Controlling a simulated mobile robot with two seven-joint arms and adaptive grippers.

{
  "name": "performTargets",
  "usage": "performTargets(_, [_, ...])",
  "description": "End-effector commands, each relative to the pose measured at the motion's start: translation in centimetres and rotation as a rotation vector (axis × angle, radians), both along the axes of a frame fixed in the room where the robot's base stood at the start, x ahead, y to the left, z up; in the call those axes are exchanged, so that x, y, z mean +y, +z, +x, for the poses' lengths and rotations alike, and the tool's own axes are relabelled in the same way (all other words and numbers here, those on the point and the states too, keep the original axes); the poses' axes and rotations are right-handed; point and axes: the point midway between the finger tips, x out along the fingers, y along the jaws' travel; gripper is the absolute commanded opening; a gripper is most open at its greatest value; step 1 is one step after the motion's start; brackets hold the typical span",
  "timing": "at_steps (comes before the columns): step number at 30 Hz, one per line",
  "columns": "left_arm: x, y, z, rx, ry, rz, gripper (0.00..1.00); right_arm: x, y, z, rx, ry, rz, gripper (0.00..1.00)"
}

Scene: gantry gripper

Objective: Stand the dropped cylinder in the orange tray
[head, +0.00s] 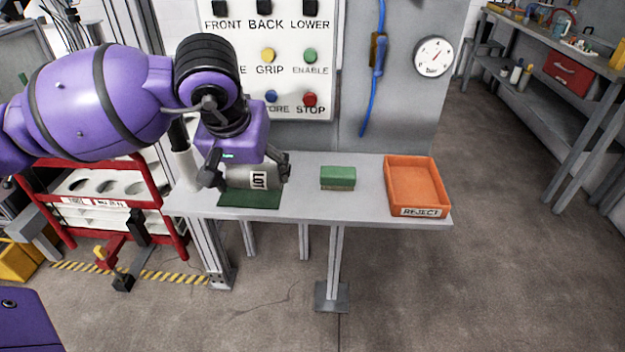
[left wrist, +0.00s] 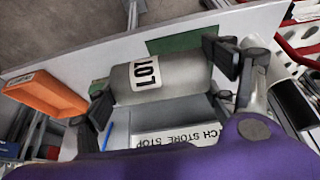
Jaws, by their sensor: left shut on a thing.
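The cylinder (head: 238,176) is grey metal with a white label marked LOT. It lies on its side at the green mat (head: 250,200) on the grey bench. My left gripper (head: 247,172) is shut on it, with a finger at each end; the left wrist view also shows the cylinder (left wrist: 184,78) between the fingers. Whether it touches the mat I cannot tell. The orange tray (head: 414,185), labelled REJECT, sits at the bench's right end and looks empty. It also shows at the left of the left wrist view (left wrist: 45,95). My right gripper is not in view.
A green block (head: 338,178) lies on the bench between the cylinder and the tray. A control panel (head: 268,60) with coloured buttons stands behind the bench. A blue hose (head: 378,70) hangs to its right. A red rack (head: 110,200) stands left of the bench.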

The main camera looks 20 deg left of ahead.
Motion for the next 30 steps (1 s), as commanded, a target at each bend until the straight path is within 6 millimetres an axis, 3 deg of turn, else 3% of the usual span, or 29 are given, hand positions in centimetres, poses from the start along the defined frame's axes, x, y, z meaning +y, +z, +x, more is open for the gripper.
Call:
performTargets(1, [0.2,0.7,0.3,-0.002,0.008,-0.001,0.35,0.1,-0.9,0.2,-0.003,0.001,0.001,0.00])
performTargets(5, [0.4,2.4,0.2,0.014,0.019,-0.002,0.35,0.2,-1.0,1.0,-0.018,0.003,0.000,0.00])
performTargets(10, [-1.0,2.3,1.3,0.019,0.020,-0.007,0.35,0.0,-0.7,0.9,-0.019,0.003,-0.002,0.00])
performTargets(20, [-6.8,-1.2,6.5,0.021,0.019,-0.006,0.35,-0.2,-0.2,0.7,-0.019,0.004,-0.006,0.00])
performTargets(24, [-8.1,-4.0,7.8,0.022,0.021,-0.004,0.35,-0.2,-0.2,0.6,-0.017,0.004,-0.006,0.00])
performTargets(30, [-9.1,-5.8,8.9,0.020,0.023,-0.002,0.35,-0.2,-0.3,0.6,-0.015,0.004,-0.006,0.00])
